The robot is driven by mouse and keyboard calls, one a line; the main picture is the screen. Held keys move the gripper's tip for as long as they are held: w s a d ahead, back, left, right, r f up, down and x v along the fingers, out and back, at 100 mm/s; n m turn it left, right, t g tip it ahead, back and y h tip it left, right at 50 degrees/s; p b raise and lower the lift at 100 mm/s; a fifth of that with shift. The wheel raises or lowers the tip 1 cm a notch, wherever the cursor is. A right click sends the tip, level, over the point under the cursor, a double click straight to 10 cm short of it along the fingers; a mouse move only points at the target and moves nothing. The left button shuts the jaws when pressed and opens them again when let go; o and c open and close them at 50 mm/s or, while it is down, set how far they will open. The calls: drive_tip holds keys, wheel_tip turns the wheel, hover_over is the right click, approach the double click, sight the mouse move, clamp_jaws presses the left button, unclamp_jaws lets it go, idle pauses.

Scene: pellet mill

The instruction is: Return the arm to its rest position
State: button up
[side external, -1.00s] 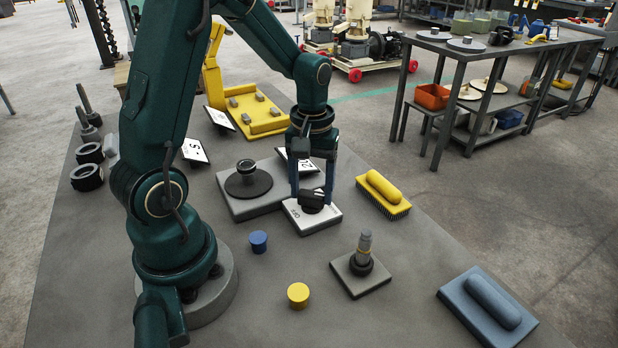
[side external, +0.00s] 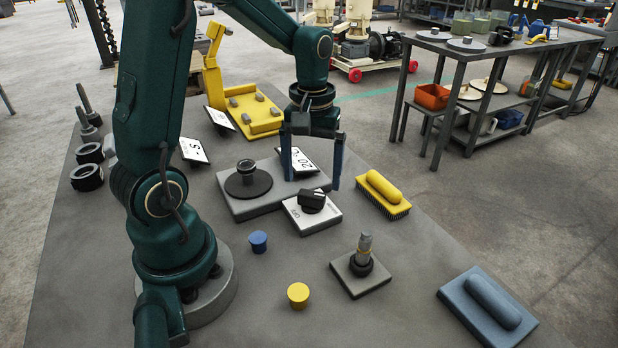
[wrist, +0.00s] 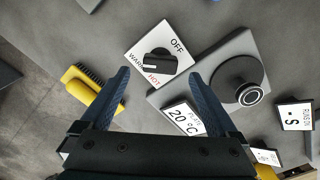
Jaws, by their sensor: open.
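My gripper (side external: 311,172) is open and empty, its two blue-grey fingers apart above the worktop. It also shows in the wrist view (wrist: 158,85). Below it is a white plate with a black rotary knob (side external: 313,200), apart from the fingers. In the wrist view the knob (wrist: 157,63) sits on the plate marked OFF, WARM and HOT, and its white line lies near WARM and HOT; I cannot tell exactly which it marks. My arm is bent forward over the worktop.
A grey block with a black disc (side external: 248,181) stands left of the knob, with a "20 °C" sign (side external: 297,162) behind. A yellow brush (side external: 383,194) lies right. A grey post on a base (side external: 362,264), blue (side external: 258,242) and yellow (side external: 298,295) plugs, and a blue float (side external: 487,305) are nearer.

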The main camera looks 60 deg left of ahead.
drive_tip(key=shift+r, duration=0.75)
drive_tip(key=shift+d, duration=0.1)
drive_tip(key=s+d+r+m+t, duration=0.5)
drive_tip(key=s+d+r+m, duration=0.1)
drive_tip(key=s+d+m, duration=0.2)
drive_tip(key=shift+s+d+r+m+t, duration=0.35)
drive_tip(key=shift+d+m, duration=0.25)
drive_tip(key=shift+d, duration=0.2)
